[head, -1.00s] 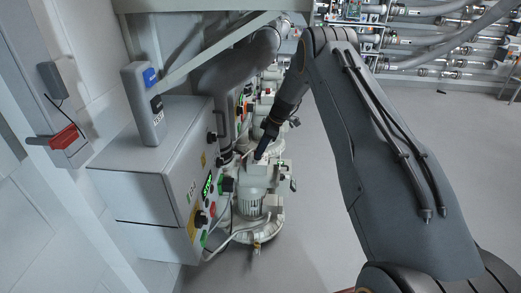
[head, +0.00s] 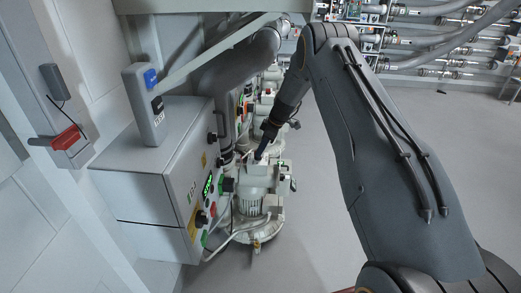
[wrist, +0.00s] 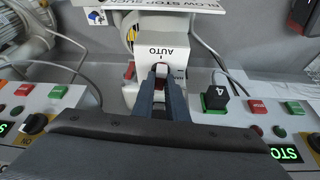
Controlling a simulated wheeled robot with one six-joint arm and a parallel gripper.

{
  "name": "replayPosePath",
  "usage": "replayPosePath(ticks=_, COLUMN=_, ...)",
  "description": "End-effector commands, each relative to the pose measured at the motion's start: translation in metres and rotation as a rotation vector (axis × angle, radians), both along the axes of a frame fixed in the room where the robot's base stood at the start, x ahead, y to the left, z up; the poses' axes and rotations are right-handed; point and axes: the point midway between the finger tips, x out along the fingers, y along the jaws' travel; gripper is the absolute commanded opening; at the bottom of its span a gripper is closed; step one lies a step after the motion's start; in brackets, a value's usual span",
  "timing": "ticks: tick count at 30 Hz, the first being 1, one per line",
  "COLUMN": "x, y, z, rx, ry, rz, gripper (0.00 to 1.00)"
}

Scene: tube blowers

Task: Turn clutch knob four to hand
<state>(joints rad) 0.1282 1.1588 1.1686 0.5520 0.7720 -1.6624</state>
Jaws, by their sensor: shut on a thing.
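In the wrist view, my gripper (wrist: 162,78) is shut on the clutch knob (wrist: 161,70), a small part with a pale tip between the fingertips. In the head view, my gripper (head: 261,155) reaches down onto the pale blower unit; the knob cannot be made out there.
In the head view, a grey control cabinet (head: 150,185) stands close left of the blower (head: 250,195). Cables run around the blower's base. In the wrist view, button panels with green displays (wrist: 285,153) lie on both sides. Open floor (head: 315,190) lies right of the blower.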

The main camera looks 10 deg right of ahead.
Motion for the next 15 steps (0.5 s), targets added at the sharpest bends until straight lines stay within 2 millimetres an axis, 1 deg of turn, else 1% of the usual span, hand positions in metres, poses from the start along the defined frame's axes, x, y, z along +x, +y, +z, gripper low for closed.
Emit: replayPosePath(ticks=15, x=-0.0058, y=0.0041, z=0.0006, rx=-0.001, ry=0.0, rz=-0.459, gripper=0.0)
